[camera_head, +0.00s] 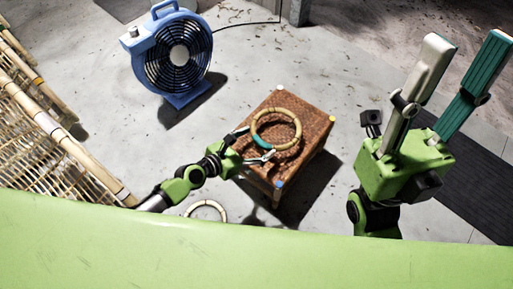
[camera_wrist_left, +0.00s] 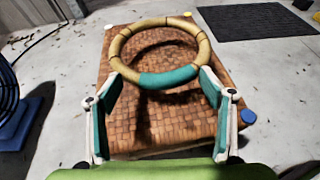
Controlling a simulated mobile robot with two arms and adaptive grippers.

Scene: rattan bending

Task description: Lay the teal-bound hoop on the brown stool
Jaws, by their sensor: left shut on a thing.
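The teal-bound hoop (camera_head: 297,123) is a pale rattan ring with a teal wrapped stretch. The brown stool (camera_head: 313,118) has a woven square top with white, yellow and blue corner caps. My left gripper (camera_head: 259,141) is shut on the hoop at its teal part, over the stool's near left side. In the left wrist view, the fingers flank the teal binding (camera_wrist_left: 168,78), and the hoop (camera_wrist_left: 150,22) is over the woven top (camera_wrist_left: 180,125), casting a shadow on it; the gap is hard to judge. My right gripper (camera_head: 468,42) is open and empty, fingers upward, at the right.
A blue fan (camera_head: 180,55) stands on the floor at the upper left. Rattan poles and lattice (camera_head: 50,135) are at the left. Another pale hoop (camera_head: 206,204) lies low near my left arm, partly hidden. A dark mat (camera_head: 480,185) is at the right.

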